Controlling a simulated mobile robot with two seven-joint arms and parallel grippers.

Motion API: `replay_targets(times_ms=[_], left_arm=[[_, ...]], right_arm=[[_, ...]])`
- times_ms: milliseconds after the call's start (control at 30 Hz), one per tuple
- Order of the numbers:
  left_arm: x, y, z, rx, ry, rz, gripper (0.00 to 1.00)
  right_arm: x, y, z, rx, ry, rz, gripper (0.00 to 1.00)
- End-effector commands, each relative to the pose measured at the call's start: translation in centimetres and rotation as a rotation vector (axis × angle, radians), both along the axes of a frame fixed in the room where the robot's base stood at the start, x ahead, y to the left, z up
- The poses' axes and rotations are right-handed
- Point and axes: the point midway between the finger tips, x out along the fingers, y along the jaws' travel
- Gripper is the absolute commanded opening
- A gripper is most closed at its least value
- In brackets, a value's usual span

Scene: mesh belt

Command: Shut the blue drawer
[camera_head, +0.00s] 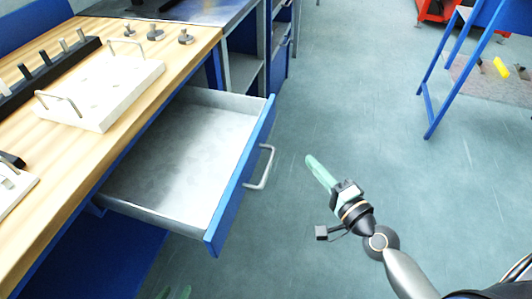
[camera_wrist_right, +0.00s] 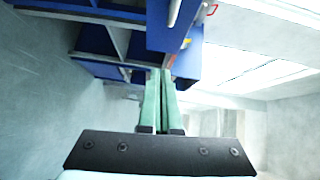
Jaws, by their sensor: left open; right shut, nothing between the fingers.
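The blue drawer (camera_head: 214,236) is pulled out from under the wooden workbench in the head view. Its grey inside looks empty, and a silver bar handle (camera_head: 267,168) is on its blue front. My right gripper (camera_head: 309,159) is shut and empty, to the right of the handle and apart from it. Its green fingers are pressed together in the right wrist view (camera_wrist_right: 160,72), with blue furniture beyond them. Only the green fingertips of my left gripper (camera_head: 176,292) show at the bottom edge, below the drawer; they are apart.
The workbench top (camera_head: 190,65) holds a white block with two handles (camera_head: 110,95), a black rack (camera_head: 40,77) and several small metal parts. A blue-framed table (camera_head: 470,70) stands at the right. A red object (camera_head: 440,12) is at the far back.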

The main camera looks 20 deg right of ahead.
Motion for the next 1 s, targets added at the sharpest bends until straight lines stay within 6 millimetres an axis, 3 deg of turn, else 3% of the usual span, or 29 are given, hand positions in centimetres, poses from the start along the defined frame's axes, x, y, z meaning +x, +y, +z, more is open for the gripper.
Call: replay_targets(times_ms=[267, 500, 767, 1000], left_arm=[[0.6, -0.3, 0.8, -0.002, -0.016, -0.009, 0.50], [0.7, -0.2, 1.6, -0.004, -0.020, -0.006, 0.50], [0.3, -0.2, 1.2, 0.000, -0.004, -0.006, 0.50], [0.4, -0.3, 1.7, -0.002, -0.006, -0.006, 0.50]], right_arm=[[1.5, -0.4, 0.9, 0.081, -0.019, -0.016, 0.00], [5.2, 0.4, 0.9, 0.079, -0.018, -0.015, 0.00], [9.7, 1.2, 0.8, 0.078, -0.018, -0.014, 0.00], [11.9, 3.8, 0.7, 0.077, -0.016, -0.013, 0.00]])
